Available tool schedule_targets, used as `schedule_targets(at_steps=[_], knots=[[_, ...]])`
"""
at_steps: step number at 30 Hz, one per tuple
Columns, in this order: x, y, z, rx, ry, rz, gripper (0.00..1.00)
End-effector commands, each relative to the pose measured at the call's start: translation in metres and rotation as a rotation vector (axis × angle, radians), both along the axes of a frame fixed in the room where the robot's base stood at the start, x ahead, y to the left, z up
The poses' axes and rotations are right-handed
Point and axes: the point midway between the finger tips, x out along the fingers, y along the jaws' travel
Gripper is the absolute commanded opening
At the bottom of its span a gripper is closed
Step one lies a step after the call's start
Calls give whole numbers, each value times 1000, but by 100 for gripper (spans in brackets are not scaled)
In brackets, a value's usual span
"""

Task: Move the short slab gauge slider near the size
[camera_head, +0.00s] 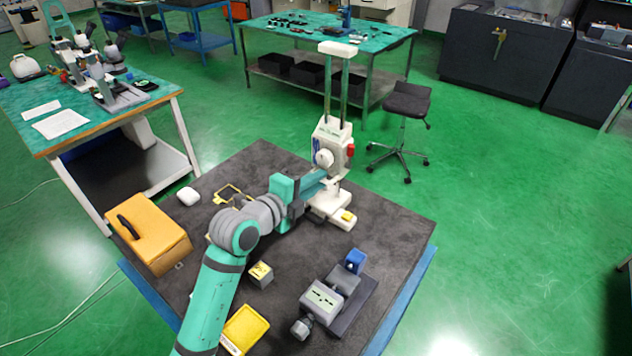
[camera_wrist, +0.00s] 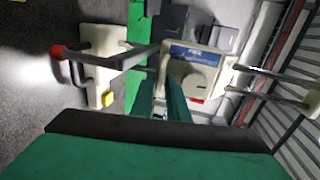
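The gauge stands on the dark table top. It has a white base (camera_head: 345,217) with a yellow button, two upright columns and a cap on top. Its white slider (camera_head: 331,142) sits low on the columns, with a round dial, a blue label and a red part at its side. The slider also shows in the wrist view (camera_wrist: 195,72), close in front of my gripper. My gripper (camera_head: 322,184) reaches the gauge just below the dial. In the wrist view its teal fingers (camera_wrist: 162,98) point at the slider; whether they touch or grip it is unclear.
An orange case (camera_head: 150,235) and a white mouse-like object (camera_head: 188,196) lie at left. A small block (camera_head: 261,274), a yellow tray (camera_head: 244,330) and a grey vise-like device (camera_head: 325,298) are nearer. The table's right side is clear.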

Motion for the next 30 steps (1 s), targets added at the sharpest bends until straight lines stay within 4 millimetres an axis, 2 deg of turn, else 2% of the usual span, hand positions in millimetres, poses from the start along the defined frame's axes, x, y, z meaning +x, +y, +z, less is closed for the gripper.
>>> schedule_targets(at_steps=[10, 14, 30], knots=[[0, 1, 0, 1, 1, 0, 28], [-7, 6, 2, 0, 0, 2, 28], [-76, 56, 21, -1, 0, 1, 28]])
